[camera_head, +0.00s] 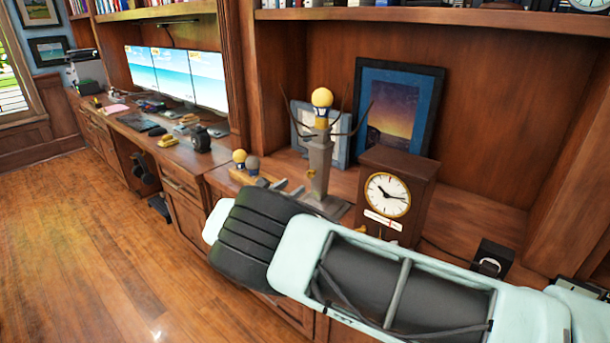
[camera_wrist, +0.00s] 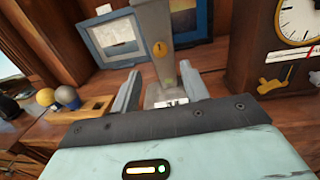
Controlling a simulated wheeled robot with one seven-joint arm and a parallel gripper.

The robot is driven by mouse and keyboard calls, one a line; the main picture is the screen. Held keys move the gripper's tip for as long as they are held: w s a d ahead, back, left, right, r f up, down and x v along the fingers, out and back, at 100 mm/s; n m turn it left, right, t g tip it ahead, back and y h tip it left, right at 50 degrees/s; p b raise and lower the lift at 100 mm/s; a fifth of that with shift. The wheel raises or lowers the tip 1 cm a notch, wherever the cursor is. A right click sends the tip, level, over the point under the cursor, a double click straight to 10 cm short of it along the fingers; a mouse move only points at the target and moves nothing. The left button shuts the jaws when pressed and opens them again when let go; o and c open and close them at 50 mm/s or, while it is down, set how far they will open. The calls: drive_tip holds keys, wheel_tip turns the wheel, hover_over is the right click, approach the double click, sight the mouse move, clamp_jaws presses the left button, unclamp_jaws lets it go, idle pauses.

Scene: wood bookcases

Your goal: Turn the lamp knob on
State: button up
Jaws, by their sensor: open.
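The lamp (camera_head: 320,168) is a grey post with a round yellow bulb on top and thin dark branches, standing upright on the wooden counter. In the wrist view its post (camera_wrist: 153,20) rises beyond my fingers, with a small round yellow-orange knob (camera_wrist: 160,49) on its front face. My gripper (camera_wrist: 158,76) is open and empty, its two fingers spread on either side of the lower post as seen. It sits low in front of the lamp in the head view (camera_head: 284,186). I cannot tell whether the fingers touch the lamp. The knob is above the fingertips in the wrist view.
A dark wooden clock (camera_head: 425,185) stands right of the lamp. Framed pictures (camera_head: 398,105) lean behind. Two small balls on a wooden block (camera_wrist: 92,107) lie to the left. A black device (camera_head: 492,258) sits at right. The wooden floor (camera_head: 90,250) is clear.

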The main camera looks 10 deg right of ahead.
sight(309, 175)
drive_tip(key=p+x, duration=0.1)
drive_tip(key=x, duration=0.7)
clamp_jaws()
